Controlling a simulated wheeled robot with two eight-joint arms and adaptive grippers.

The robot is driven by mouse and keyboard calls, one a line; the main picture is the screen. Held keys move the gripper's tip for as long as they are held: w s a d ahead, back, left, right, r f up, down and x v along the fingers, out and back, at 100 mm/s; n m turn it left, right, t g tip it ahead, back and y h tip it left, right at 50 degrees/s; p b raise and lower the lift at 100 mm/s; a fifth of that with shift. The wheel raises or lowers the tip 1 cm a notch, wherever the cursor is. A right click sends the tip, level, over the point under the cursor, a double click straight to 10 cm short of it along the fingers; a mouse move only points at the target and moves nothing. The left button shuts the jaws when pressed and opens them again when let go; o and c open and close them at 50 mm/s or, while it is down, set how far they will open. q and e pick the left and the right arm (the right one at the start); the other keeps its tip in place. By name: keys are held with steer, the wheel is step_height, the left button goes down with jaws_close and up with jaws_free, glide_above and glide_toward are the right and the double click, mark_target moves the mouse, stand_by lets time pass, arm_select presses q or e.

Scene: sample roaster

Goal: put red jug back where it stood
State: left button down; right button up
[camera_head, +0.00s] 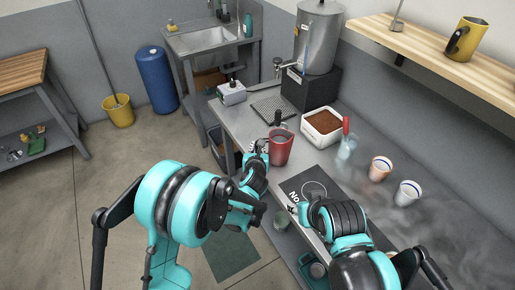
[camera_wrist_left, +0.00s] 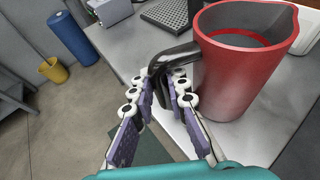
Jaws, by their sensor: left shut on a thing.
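The red jug (camera_head: 281,150) is upright over the grey counter, left of the white bin of brown grounds. In the left wrist view the jug (camera_wrist_left: 245,75) fills the upper right, its black handle (camera_wrist_left: 168,62) toward me. My left gripper (camera_wrist_left: 162,85) has its fingers on both sides of this handle and is shut on it. In the head view my left gripper (camera_head: 259,152) is at the jug's left side, partly hidden by its own arm. I cannot tell if the jug's base touches the counter. My right gripper (camera_head: 294,209) is low by the counter's front edge; its fingers are unclear.
A dark mat with a ring and lettering (camera_head: 298,184) lies nearer me. The white bin (camera_head: 322,127), a glass with a red-handled tool (camera_head: 346,148) and two cups (camera_head: 380,168) (camera_head: 408,193) stand rightward. A drip tray (camera_head: 272,107) and steel urn (camera_head: 318,40) are behind.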

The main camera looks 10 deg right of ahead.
arm_select(q)
steer(key=shift+f, duration=0.15)
steer(key=c, duration=1.5)
jaws_free()
